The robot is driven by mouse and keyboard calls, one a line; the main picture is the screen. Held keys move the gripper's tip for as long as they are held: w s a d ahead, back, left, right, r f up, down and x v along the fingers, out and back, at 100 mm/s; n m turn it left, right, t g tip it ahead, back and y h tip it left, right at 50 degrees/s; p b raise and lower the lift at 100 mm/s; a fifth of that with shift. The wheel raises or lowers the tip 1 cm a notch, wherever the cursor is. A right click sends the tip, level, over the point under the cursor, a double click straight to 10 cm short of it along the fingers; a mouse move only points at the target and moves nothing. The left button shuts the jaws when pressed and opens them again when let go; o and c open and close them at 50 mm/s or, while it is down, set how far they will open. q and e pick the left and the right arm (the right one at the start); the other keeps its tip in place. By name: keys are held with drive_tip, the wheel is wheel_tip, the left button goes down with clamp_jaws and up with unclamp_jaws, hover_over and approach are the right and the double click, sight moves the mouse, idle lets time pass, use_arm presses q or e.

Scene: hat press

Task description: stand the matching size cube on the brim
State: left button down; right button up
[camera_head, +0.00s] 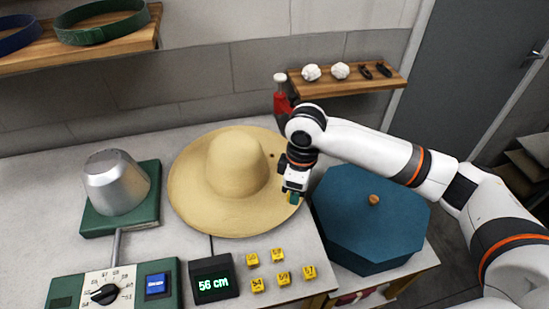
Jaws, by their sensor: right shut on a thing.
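The tan straw hat (236,165) lies crown up on the grey table, its wide brim (190,195) flat around it. I cannot tell whether the cube touches the brim. Several yellow number cubes (283,278) stand on the table in front of the hat. The display (213,280) reads 56 cm in green. My left gripper is not in view.
A metal hat block (116,182) on a green base stands left of the hat. A dial panel (108,291) with a blue button is at front left. A blue octagonal box (370,215) is right of the gripper. A red bottle-like object (282,98) stands behind.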

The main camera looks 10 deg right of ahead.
drive_tip(key=w+a+n+p, duration=0.2)
drive_tip(key=w+n+p, duration=0.3)
drive_tip(key=n, duration=0.5)
drive_tip(key=n+b, duration=0.3)
drive_tip(key=b, duration=0.5)
hover_over(277, 200)
wheel_tip(277, 200, down, 6)
drive_tip(key=shift+f, duration=1.2)
drive_tip(key=shift+f+b, duration=0.3)
drive_tip(key=shift+f, duration=0.6)
drive_tip(key=o, duration=1)
drive_tip(key=shift+o, duration=0.2)
